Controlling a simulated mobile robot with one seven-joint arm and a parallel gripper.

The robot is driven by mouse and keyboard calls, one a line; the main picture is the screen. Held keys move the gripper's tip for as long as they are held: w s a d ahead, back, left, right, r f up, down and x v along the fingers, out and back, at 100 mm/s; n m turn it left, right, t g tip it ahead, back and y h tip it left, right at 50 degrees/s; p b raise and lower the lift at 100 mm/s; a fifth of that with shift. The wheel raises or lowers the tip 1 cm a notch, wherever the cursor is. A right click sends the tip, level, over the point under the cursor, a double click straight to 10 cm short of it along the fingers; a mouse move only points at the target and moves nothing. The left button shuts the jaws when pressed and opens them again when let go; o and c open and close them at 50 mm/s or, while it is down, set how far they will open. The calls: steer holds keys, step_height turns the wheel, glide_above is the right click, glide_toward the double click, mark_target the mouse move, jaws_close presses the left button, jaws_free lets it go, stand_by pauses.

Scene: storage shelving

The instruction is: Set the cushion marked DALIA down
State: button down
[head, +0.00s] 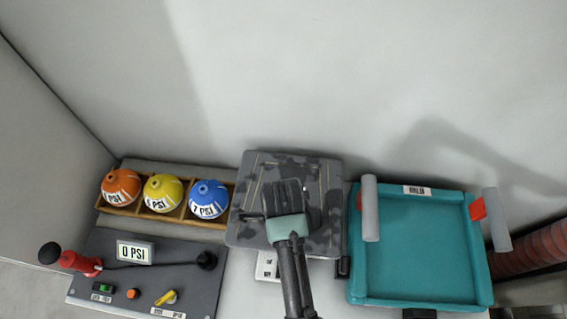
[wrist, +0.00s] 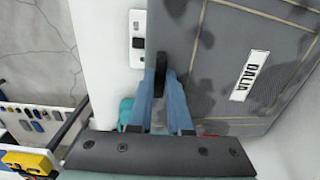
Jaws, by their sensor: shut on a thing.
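The cushion marked DALIA (head: 323,225) is a flat grey camouflage pad with pale seams, at the middle of the head view. In the wrist view the cushion (wrist: 215,65) fills the upper right, with its white DALIA label (wrist: 250,75) readable. My gripper (head: 287,192) lies over the cushion in the head view. In the wrist view my gripper (wrist: 162,75) is shut on a dark tab at the cushion's edge. Whether the cushion touches the surface below cannot be told.
A teal tray (head: 484,270) with grey rollers (head: 370,208) stands empty on the right. On the left, a wooden rack (head: 122,209) holds orange, yellow and blue balls behind a grey console (head: 140,280) with a 0 PSI display (head: 135,252). A pale wall rises behind.

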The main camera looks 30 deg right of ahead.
steer(key=f, duration=0.4)
steer(key=f+p, duration=0.1)
steer(key=f, duration=0.1)
steer(key=shift+w+d+f, duration=0.15)
steer(key=shift+w+d, duration=0.1)
steer(key=shift+w, duration=0.15)
steer(key=shift+w+d+f, duration=0.1)
steer(key=shift+f, duration=0.25)
steer(key=c, duration=0.8)
jaws_free()
steer(key=shift+c, duration=0.2)
